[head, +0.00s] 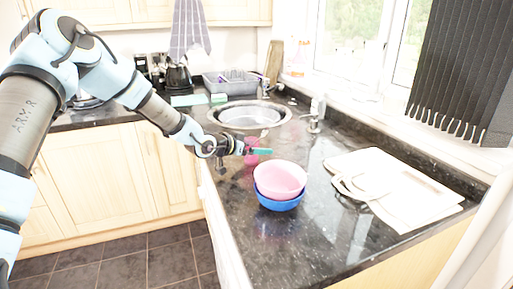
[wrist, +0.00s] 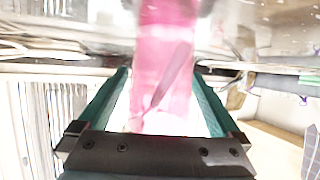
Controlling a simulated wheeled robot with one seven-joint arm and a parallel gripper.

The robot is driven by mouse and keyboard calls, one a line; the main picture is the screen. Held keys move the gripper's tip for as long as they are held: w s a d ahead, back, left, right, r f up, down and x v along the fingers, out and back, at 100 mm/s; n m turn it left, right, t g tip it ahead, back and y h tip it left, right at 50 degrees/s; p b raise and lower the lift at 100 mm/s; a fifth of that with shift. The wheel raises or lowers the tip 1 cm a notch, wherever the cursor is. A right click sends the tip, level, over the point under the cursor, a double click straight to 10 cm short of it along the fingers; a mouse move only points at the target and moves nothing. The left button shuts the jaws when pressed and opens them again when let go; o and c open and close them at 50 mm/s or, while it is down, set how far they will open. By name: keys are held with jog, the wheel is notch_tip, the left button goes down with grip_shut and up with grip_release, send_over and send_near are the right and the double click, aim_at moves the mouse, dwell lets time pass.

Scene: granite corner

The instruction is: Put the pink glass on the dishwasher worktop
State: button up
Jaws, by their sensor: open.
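The pink glass (head: 251,157) stands on the dark worktop, between the sink and the stacked bowls. In the wrist view the pink glass (wrist: 165,70) is see-through and fills the space between the two green fingers, with a pinkish stick-like shape showing in it. My gripper (head: 258,151) is open at the glass, with a finger across its front in the head view. In the wrist view my gripper (wrist: 163,95) has one finger on each side of the glass. I cannot tell whether either finger touches it. The dark granite worktop (head: 270,240) runs along the right, under the window.
A pink bowl (head: 280,178) sits in a blue bowl (head: 278,203) just right of the glass. White boards (head: 400,190) lie at the right. A round sink (head: 249,115) and tap (head: 316,115) are behind. A grey dish rack (head: 230,84) stands farther back. The front worktop is clear.

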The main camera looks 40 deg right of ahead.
jog(key=b+v, duration=0.2)
jog(key=v, duration=1)
jog(key=w+a+f+n+t+y, duration=0.1)
jog(key=w+a+n+y, duration=0.2)
jog(key=a, duration=0.6)
jog(key=w+a+f+n+t+y, duration=0.2)
jog(key=a+y, duration=0.1)
jog(key=a, duration=0.7)
jog(key=w+a+f+n+t+y, duration=0.1)
jog(key=w+a+n+y, duration=0.2)
jog(key=a, duration=0.6)
jog(key=s+a+r+n+g+y, duration=0.1)
jog(key=s+a+n, duration=0.3)
jog(key=a, duration=0.6)
jog(key=s+a+r+n+g+y, duration=0.1)
jog(key=s+a+n+y, duration=0.2)
jog(key=s+a, duration=0.5)
jog(key=a+n, duration=0.1)
jog(key=a, duration=0.2)
jog(key=shift+s+r+n+g, duration=0.15)
jog(key=shift+s+n+g, duration=0.15)
jog(key=shift+c, duration=0.3)
